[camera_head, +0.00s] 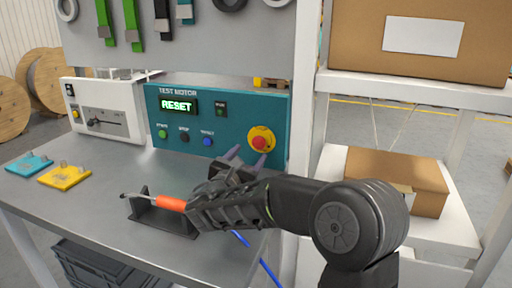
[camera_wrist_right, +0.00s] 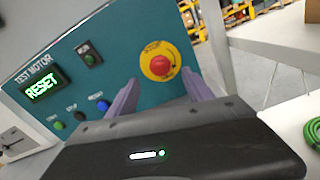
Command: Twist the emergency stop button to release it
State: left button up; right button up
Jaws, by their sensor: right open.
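The emergency stop button (camera_head: 261,142) is a red knob on a yellow round plate at the right of the teal TEST MOTOR panel (camera_head: 220,140). The panel's display (camera_head: 178,106) reads RESET in green. The button also shows in the right wrist view (camera_wrist_right: 160,66), beyond and between the two purple fingertips. My right gripper (camera_head: 246,160) is open and empty, in front of and just below the button; the fingers look apart from it (camera_wrist_right: 158,97). My left gripper is not in view.
A screwdriver with an orange handle (camera_head: 171,203) lies on a black stand (camera_head: 160,221) close to my right arm. Blue (camera_head: 30,164) and yellow (camera_head: 65,176) plates lie at left on the grey bench. A shelf with cardboard boxes (camera_head: 397,178) stands at right.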

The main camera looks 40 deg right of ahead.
aim_at(258, 145)
jog(key=x, duration=0.6)
jog(key=shift+w+d+p, duration=0.1)
jog(key=shift+d+p, duration=0.15)
jog(key=shift+p, duration=0.15)
grip_shut()
